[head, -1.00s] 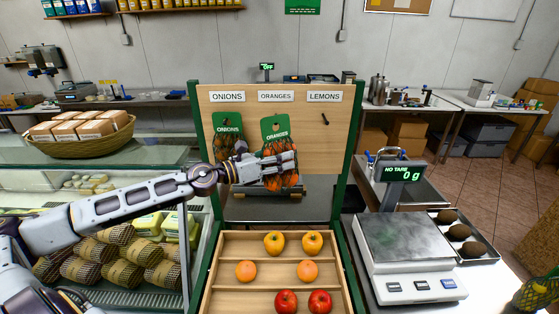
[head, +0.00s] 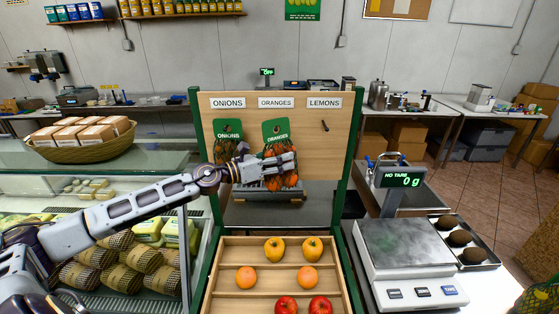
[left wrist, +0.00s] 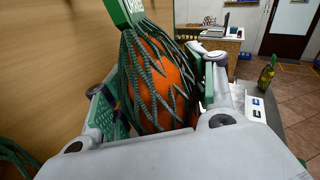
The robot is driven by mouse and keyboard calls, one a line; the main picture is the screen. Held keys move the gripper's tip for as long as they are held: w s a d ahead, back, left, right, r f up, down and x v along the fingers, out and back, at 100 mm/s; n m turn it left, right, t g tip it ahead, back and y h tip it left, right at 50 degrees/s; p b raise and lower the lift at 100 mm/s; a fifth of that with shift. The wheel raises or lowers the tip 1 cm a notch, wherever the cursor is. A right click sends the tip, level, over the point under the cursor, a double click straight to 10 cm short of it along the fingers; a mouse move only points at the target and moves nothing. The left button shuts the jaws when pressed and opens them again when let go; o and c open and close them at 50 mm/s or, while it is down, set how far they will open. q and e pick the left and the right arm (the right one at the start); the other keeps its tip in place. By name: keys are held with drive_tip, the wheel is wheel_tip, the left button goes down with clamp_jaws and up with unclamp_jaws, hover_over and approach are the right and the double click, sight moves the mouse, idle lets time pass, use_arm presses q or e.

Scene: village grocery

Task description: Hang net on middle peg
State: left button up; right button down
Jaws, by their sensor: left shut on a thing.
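A net of oranges (head: 280,180) with a green "ORANGES" tag (head: 275,131) hangs upright in front of the wooden board (head: 297,113), under the middle sign (head: 276,102). My left gripper (head: 280,166) is shut around it. In the left wrist view the net (left wrist: 155,80) sits between both fingers, its tag just above. The tag covers the middle peg in the head view; I cannot tell whether its hole is on it. A net of onions (head: 231,147) hangs under the left sign. The right peg (head: 324,125) under "LEMONS" is bare. My right gripper is not in view.
A sloped wooden tray (head: 277,264) with several fruits stands below the board. A scale (head: 407,255) is at right, a glass counter with a basket (head: 83,152) at left. A lemon net (head: 542,299) shows at the lower right edge.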

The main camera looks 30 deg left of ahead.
use_arm(q)
drive_tip(key=shift+w+a+r, duration=0.15)
drive_tip(key=shift+w+a, duration=0.3)
drive_tip(key=shift+w, duration=0.35)
drive_tip(key=shift+w+a+f, duration=0.2)
drive_tip(key=shift+w+f, duration=0.15)
drive_tip(key=shift+w, duration=0.15)
drive_tip(key=shift+w+b, duration=0.15)
drive_tip(key=shift+b, duration=0.15)
drive_tip(key=o, duration=1.6)
drive_tip(key=shift+f, duration=0.1)
drive_tip(key=shift+o, duration=0.2)
drive_tip(key=shift+f, duration=0.15)
drive_tip(key=shift+s+a, duration=0.35)
drive_tip(key=shift+s, duration=0.15)
